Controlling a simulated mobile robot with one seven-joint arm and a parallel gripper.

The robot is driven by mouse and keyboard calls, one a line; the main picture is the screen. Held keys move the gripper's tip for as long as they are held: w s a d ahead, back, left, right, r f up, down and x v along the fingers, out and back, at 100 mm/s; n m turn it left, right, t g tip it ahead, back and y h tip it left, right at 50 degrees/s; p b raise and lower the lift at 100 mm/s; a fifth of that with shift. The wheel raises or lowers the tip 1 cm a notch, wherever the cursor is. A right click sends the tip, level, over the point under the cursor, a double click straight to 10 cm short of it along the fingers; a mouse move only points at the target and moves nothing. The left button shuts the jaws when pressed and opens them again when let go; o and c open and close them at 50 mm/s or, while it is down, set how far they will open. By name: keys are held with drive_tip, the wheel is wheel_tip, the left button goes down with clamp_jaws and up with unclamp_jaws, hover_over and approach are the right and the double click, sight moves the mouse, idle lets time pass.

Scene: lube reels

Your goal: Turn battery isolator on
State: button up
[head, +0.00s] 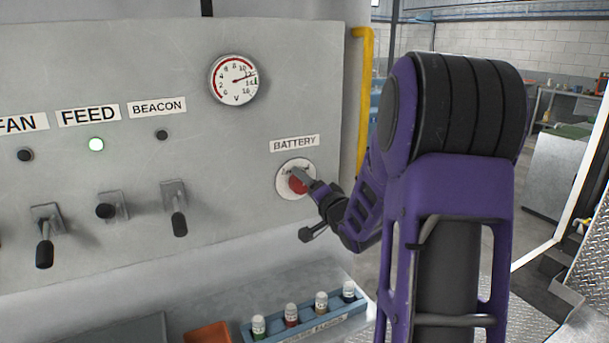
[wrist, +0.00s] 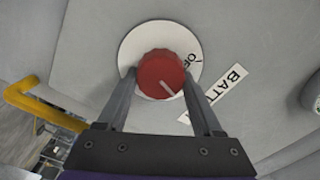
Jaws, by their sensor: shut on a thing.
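The battery isolator is a red round knob (wrist: 162,75) on a white disc (wrist: 190,35) under the BATTERY label (head: 294,143). The knob also shows in the head view (head: 297,184), partly hidden by my gripper (head: 307,181). In the wrist view my gripper (wrist: 160,88) has one finger on each side of the knob and is shut on it. A light pointer line on the knob points to the lower right in the wrist view. Lettering on the disc beside the knob is partly hidden, so I cannot tell the setting it marks.
A round gauge (head: 234,80) sits above left of the isolator. The FEED lamp (head: 96,144) glows; the BEACON lamp (head: 162,135) is dark. Several toggle levers are at left. A blue rack (head: 310,327) of small bottles stands below. A yellow pipe (head: 365,100) runs along the panel's right edge.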

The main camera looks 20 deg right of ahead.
drive_tip(key=m, duration=0.5)
drive_tip(key=shift+f+m+p, duration=0.1)
drive_tip(key=shift+m+p, duration=0.25)
drive_tip(key=shift+m, duration=0.05)
idle(0.4)
drive_tip(key=o, duration=1.4)
drive_tip(key=shift+c, duration=0.2)
drive_tip(key=shift+s+f, duration=0.1)
